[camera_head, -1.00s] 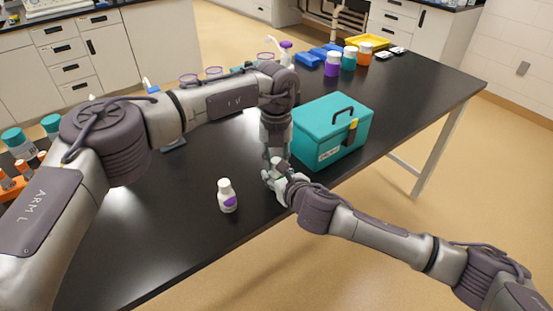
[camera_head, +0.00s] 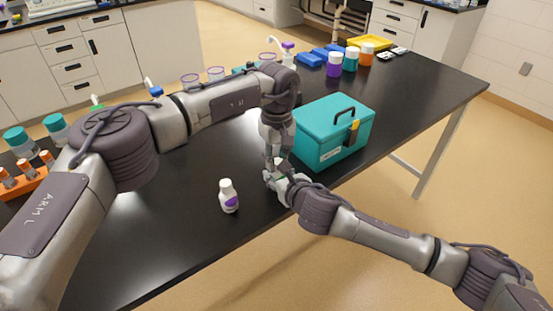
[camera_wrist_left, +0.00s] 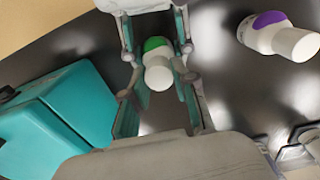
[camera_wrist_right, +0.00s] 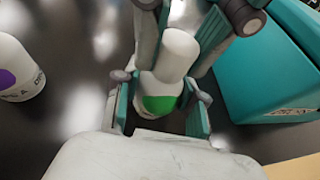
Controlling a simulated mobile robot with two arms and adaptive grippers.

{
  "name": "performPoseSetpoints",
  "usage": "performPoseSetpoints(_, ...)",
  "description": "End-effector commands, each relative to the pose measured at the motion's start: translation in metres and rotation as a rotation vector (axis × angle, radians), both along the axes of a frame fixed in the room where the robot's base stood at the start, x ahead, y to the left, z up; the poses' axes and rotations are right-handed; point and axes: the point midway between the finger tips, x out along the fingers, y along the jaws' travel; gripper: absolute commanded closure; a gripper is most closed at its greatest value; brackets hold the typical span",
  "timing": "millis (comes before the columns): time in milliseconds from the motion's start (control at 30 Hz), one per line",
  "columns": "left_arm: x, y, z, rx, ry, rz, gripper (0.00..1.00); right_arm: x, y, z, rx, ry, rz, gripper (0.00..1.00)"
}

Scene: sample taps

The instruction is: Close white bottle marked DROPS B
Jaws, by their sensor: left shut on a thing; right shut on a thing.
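The white bottle with the green label (camera_wrist_right: 160,104) stands between my two grippers; in the left wrist view its green label (camera_wrist_left: 155,44) also shows. Its lettering is not readable. My right gripper (camera_wrist_right: 158,112) is shut on the bottle's body. Its tall white cap (camera_wrist_right: 178,55) sits at the bottle's neck, and whether it is fully seated I cannot tell. My left gripper (camera_wrist_left: 160,72) comes down from above and is shut on the cap. In the head view, the fingers of both grippers mostly hide the bottle.
A similar white bottle with a purple label (camera_head: 231,201) stands to the left on the black table (camera_head: 190,220). A teal box (camera_head: 335,140) with a handle stands close to the right. Several coloured jars (camera_head: 334,68) stand farther back. The table's front edge is near.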

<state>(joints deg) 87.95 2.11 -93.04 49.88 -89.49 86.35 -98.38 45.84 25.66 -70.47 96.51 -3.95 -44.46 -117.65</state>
Motion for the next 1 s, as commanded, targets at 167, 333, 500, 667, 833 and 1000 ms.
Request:
performPoseSetpoints(167,0.0013,-0.0009,0.0,0.001,-0.003,-0.452,0.84,-0.0007,0.0003,-0.0008,0.0,0.001,0.001,1.0)
performPoseSetpoints(333,0.0012,-0.0022,-0.0001,0.001,-0.002,-0.847,0.84,-0.0008,0.0004,-0.0008,0.0,0.002,0.001,1.0)
performPoseSetpoints(500,0.001,-0.0029,-0.0002,0.0,-0.002,-1.068,0.84,-0.0009,0.0005,-0.0008,0.0,0.002,0.002,1.0)
performPoseSetpoints(667,0.0009,-0.0031,-0.0001,0.001,-0.003,-1.111,0.84,-0.0009,0.0005,-0.0008,0.0,0.002,0.002,1.0)
performPoseSetpoints(833,0.0009,-0.0031,-0.0001,0.001,-0.003,-1.108,0.84,-0.0009,0.0006,-0.0008,0.0,0.002,0.002,1.0)
performPoseSetpoints(1000,0.0008,-0.0032,-0.0001,0.0,-0.003,-1.107,0.48,-0.0009,0.0006,-0.0008,0.0,0.002,0.002,1.0)
